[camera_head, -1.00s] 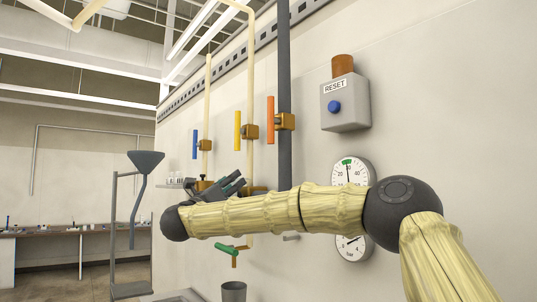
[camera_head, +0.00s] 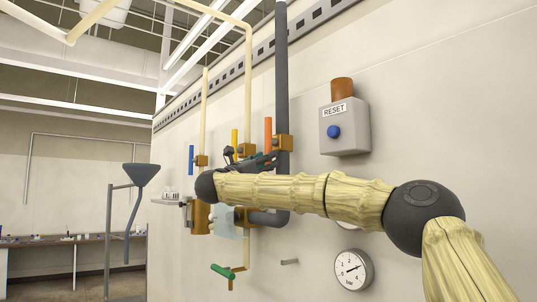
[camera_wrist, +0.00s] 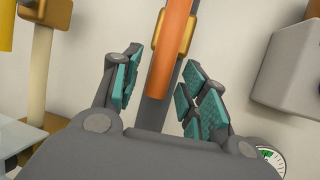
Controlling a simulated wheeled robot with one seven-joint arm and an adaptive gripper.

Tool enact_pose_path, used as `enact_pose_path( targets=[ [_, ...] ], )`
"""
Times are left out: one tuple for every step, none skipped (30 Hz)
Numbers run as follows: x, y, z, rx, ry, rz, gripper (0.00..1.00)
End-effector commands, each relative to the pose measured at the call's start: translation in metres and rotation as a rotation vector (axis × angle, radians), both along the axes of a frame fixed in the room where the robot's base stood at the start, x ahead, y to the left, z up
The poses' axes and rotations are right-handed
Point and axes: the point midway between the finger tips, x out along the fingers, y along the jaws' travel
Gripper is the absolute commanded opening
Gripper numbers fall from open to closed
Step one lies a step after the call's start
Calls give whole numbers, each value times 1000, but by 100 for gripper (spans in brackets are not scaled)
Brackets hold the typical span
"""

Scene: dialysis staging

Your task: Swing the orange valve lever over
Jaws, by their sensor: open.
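The orange valve lever (camera_head: 268,129) stands upright at a brass valve body (camera_head: 284,143) on the dark grey vertical pipe. In the wrist view the orange lever (camera_wrist: 172,50) runs down between my two fingers, with the brass body behind it. My gripper (camera_wrist: 162,62) is open, with one teal-padded finger on each side of the lever. No contact with either finger shows; a gap is visible on both sides. In the head view my gripper (camera_head: 258,159) is at the lever's lower end and partly hides it.
A yellow lever (camera_head: 234,137) and a blue lever (camera_head: 191,159) stand to the left on neighbouring pipes. A grey RESET box (camera_head: 345,130) with a blue button and a pressure gauge (camera_head: 352,270) are on the wall to the right.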

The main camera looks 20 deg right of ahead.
Motion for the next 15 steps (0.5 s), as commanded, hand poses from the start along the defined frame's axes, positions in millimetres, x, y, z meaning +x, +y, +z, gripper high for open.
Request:
enact_pose_path(
  targets=[
    [3,-5,5,1,0,-1,43],
    [4,-7,5,1,0,-1,43],
    [5,-9,6,1,0,-2,43],
    [6,-11,6,1,0,-1,43],
    [7,-12,7,1,0,-1,43],
    [8,-13,7,1,0,-1,43],
    [8,-14,7,1,0,-1,43],
    [8,-14,7,1,1,0,43],
    [9,-15,7,1,1,0,43],
    [9,-15,7,1,1,0,43],
    [9,-15,7,1,1,0,43],
    [9,-15,6,1,1,0,43],
    [9,-15,6,1,1,0,43],
    [9,-15,6,1,1,0,43],
    [9,-15,6,1,1,0,43]
  ],
)
